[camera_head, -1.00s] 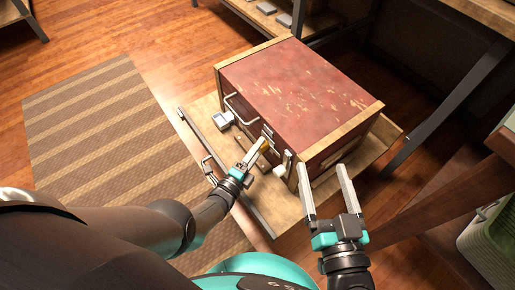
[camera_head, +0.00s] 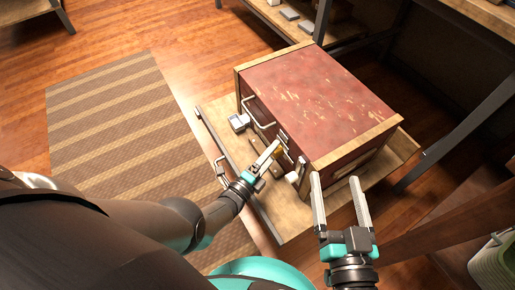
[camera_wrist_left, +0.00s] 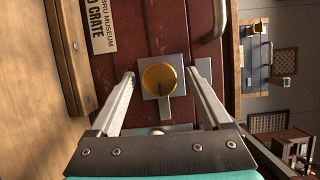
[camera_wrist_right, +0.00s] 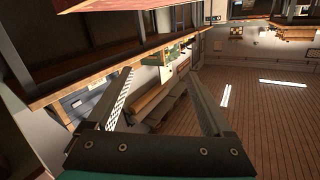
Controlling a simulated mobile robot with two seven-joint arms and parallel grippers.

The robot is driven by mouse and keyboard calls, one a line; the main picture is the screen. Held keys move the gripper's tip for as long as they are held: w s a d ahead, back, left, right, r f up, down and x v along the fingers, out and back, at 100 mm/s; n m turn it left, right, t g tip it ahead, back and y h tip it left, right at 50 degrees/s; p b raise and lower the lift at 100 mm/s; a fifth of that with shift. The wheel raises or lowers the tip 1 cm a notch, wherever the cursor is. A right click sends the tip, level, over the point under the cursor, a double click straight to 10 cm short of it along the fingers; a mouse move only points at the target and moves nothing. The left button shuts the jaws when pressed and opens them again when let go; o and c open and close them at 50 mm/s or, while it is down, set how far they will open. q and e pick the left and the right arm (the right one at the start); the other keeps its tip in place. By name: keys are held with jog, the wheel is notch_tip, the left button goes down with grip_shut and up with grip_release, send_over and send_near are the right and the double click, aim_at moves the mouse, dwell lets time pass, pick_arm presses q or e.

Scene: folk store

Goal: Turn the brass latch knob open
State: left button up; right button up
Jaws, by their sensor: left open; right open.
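The brass latch knob (camera_wrist_left: 160,78) sits on a square metal plate (camera_wrist_left: 177,107) on the front of the red crate (camera_wrist_left: 110,72). In the left wrist view it lies between the tips of my open left gripper (camera_wrist_left: 165,82), one finger on each side, with gaps visible. In the head view my left gripper (camera_head: 270,150) reaches the crate's front, and the knob is mostly hidden by the fingers. The red crate (camera_head: 320,95) has wooden edges and a front handle (camera_head: 259,115). My right gripper (camera_head: 340,190) is open and empty by the crate's near right corner.
The crate stands on a wooden board (camera_head: 288,222) with a metal rail (camera_head: 220,140) along its front. A striped rug (camera_head: 120,130) lies to the left. A dark post (camera_head: 465,100) and a wooden beam (camera_head: 445,222) are to the right.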

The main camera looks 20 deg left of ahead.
pick_arm(q)
jog(key=p+v, duration=0.3)
jog(key=v, duration=1.2)
pick_arm(e)
jog(key=shift+w+d+f+n+g+h, duration=0.15)
jog(key=shift+d+f+g+h, duration=0.35)
jog(key=shift+d+g, duration=0.35)
jog(key=shift+w+d+f+n+g+h, duration=0.1)
jog(key=shift+d+f+g+h, duration=0.4)
jog(key=shift+g, duration=0.5)
jog(key=shift+w+d+f+n+g+h, duration=0.15)
jog(key=shift+d+f+g+h, duration=0.25)
jog(key=shift+d+g, duration=0.5)
pick_arm(q)
jog(key=shift+r, duration=0.1)
pick_arm(e)
jog(key=shift+s+a+f, duration=0.1)
